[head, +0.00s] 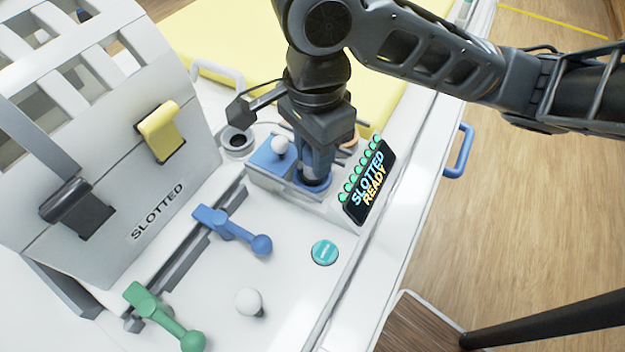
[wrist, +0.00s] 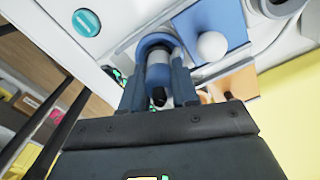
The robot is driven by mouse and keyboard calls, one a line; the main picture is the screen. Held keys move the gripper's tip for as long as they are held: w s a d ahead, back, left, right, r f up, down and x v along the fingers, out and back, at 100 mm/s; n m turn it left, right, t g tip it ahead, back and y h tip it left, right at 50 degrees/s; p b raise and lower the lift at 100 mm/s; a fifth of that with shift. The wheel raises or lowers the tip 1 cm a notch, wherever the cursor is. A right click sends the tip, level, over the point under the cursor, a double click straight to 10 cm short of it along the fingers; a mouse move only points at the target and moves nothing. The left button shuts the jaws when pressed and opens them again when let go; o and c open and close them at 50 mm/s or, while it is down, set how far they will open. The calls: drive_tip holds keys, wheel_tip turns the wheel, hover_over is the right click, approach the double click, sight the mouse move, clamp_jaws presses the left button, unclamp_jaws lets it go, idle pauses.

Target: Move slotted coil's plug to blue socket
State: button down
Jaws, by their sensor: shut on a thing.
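My gripper (head: 315,165) is shut on a grey plug (wrist: 158,72), with one finger on each side of it. The plug is upright and its lower end sits within the ring of the blue socket (head: 308,188). The socket's ring also shows in the wrist view (wrist: 152,42). How deep the plug goes is hidden by the fingers. The slotted coil (head: 160,205), a white housing marked SLOTTED, stands at the left with a yellow latch (head: 160,132) and a dark grey latch (head: 75,205). A small screen (head: 370,182) beside the socket reads SLOTTED READY, with several green lights lit.
A white knob (head: 281,146) on a blue block stands close left of my gripper. A dark round socket (head: 238,140) lies farther left. Blue (head: 235,230) and green (head: 163,315) levers, a white knob (head: 249,301) and a teal button (head: 325,252) are in front.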

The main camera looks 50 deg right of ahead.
drive_tip(key=shift+f, duration=0.1)
drive_tip(key=c, duration=0.8)
unclamp_jaws()
drive_tip(key=shift+r+p, duration=1.05)
drive_tip(key=shift+r, duration=2.85)
